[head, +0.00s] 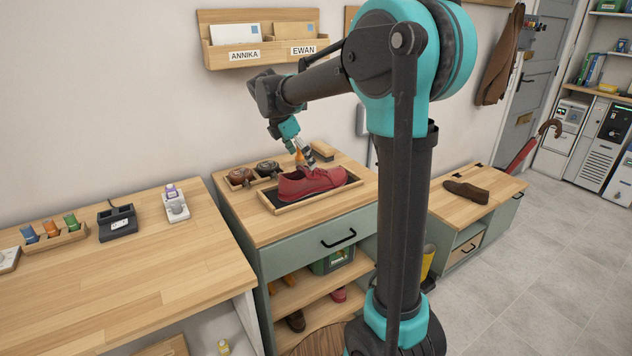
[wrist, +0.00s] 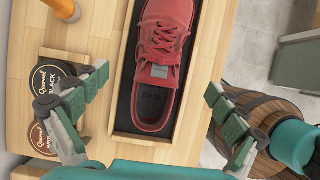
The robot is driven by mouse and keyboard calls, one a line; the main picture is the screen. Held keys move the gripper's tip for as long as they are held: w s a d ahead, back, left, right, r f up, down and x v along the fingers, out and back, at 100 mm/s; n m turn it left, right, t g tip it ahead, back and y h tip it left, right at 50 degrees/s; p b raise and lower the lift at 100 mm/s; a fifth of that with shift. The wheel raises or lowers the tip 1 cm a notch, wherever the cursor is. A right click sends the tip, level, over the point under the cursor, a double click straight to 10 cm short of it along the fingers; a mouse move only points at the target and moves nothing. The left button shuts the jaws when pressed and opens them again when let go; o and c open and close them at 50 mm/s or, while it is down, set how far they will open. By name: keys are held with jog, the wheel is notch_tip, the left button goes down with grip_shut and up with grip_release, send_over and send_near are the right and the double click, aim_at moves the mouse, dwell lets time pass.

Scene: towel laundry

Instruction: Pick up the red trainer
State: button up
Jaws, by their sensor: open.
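The red trainer (head: 312,184) sits upright on a dark mat in a shallow wooden tray (head: 276,210) on the cabinet top. In the wrist view the red trainer (wrist: 162,62) lies lengthwise, its heel opening nearest my gripper and its toe cut off by the top edge. My gripper (head: 308,158) is just above the trainer in the head view. In the wrist view my gripper (wrist: 155,88) is open, one finger on each side of the shoe's line, with nothing held between them.
Two round polish tins (wrist: 58,90) lie left of the tray, with an orange-based object (wrist: 63,9) beyond. A brush (head: 322,152) lies behind the trainer. A brown shoe (head: 466,191) rests on the bench at right. The cabinet top's front left corner is clear.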

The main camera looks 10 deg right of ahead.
aim_at(314, 177)
jog(key=x, duration=0.9)
jog(key=shift+w+d+f, duration=0.15)
jog(key=shift+d+f, duration=0.15)
jog(key=c, duration=1.4)
jog(key=shift+c, duration=0.5)
jog(key=shift+r, duration=0.15)
